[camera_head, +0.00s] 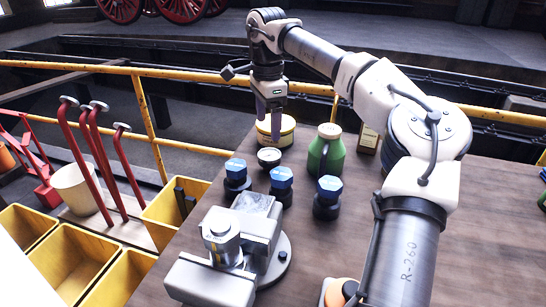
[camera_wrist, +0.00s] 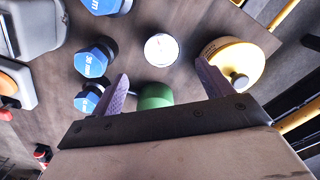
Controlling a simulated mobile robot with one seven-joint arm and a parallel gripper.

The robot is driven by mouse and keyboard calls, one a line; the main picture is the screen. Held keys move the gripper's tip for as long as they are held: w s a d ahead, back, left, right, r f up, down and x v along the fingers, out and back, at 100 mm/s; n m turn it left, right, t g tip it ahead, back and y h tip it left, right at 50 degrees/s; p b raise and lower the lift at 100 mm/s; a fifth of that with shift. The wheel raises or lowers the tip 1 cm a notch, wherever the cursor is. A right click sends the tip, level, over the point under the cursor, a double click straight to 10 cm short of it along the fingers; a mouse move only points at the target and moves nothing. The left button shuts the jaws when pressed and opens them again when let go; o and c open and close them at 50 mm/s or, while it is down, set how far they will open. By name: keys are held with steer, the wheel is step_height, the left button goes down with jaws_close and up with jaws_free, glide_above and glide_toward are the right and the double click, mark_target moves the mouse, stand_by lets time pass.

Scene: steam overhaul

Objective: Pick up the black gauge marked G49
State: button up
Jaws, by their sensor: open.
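A small round gauge with a black rim and white face (camera_head: 269,157) lies face up on the brown table. It also shows in the wrist view (camera_wrist: 161,49), ahead of and roughly centred between the fingers. Its marking is too small to read in either view. My gripper (camera_head: 270,122) points down, open and empty, with its purple fingers above the table near the gauge and the yellow tub. In the wrist view my gripper (camera_wrist: 162,80) has both fingers spread wide, apart from the gauge.
A yellow tub (camera_head: 283,134) stands behind the gauge, and a green bottle (camera_head: 327,152) to its right. Blue-topped parts (camera_head: 281,178) stand close in front and left. A grey vise (camera_head: 256,222) is at the front. Yellow bins (camera_head: 70,259) and a yellow rail (camera_head: 150,120) lie left.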

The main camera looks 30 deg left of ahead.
mark_target(269, 154)
step_height(269, 154, down, 6)
steer(key=shift+w+f+p, duration=0.2)
steer(key=shift+f+p, duration=0.4)
steer(key=shift+f, duration=2)
steer(key=c, duration=1.2)
steer(key=shift+o, duration=0.2)
steer(key=shift+r, duration=0.1)
